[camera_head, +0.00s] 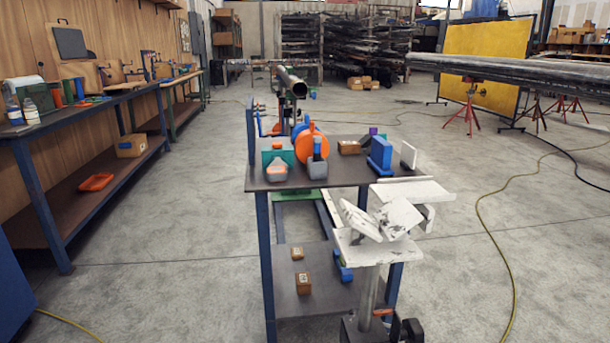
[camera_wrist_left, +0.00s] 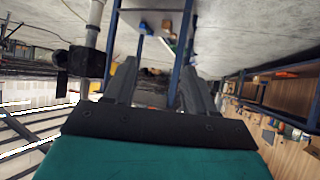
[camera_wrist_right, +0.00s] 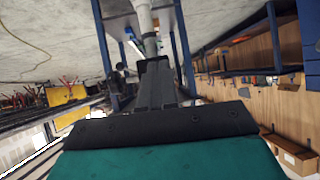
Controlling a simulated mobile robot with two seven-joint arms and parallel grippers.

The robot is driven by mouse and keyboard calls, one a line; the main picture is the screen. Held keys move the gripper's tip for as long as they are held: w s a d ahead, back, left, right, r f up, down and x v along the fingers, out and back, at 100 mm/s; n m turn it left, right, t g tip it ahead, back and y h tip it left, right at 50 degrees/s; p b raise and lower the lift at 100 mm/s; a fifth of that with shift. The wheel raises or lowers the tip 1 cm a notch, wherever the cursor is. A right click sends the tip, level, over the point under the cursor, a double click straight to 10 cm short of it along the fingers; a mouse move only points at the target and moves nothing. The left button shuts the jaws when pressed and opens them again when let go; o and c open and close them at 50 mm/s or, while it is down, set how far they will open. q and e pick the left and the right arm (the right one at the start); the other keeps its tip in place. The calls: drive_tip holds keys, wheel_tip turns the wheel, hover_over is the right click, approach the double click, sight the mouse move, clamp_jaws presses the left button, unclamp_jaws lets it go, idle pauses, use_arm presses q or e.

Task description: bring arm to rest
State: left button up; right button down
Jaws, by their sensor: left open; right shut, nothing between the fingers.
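Neither gripper nor arm shows in the head view. My left gripper (camera_wrist_left: 150,95) shows in the left wrist view with its two dark fingers spread apart and nothing between them. My right gripper (camera_wrist_right: 156,75) shows in the right wrist view with its fingers together and nothing held. The flanged pipe (camera_head: 291,82) lies beyond the table in the head view, its open end facing me. An orange disc (camera_head: 311,145) stands upright on the dark table (camera_head: 335,177).
A white-topped stand (camera_head: 381,247) is close in front, at the table's near right corner. A workbench (camera_head: 75,125) runs along the left wall. Long pipes (camera_head: 510,68) lie on red stands at right. Yellow cable (camera_head: 500,240) crosses the open floor at right.

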use_arm(q)
wheel_tip(320, 180, up, 11)
drive_tip(key=s+a+y+p, duration=0.1)
drive_tip(key=a+p, duration=0.2)
drive_tip(key=p, duration=1)
drive_tip(key=shift+s+f, duration=0.2)
drive_tip(key=shift+s, duration=0.05)
use_arm(e)
wheel_tip(320, 180, up, 10)
drive_tip(key=s+d+h, duration=0.1)
drive_tip(key=d, duration=0.1)
drive_tip(key=shift+d+r, duration=0.2)
drive_tip(key=shift+d, duration=0.2)
use_arm(q)
drive_tip(key=shift+d, duration=0.15)
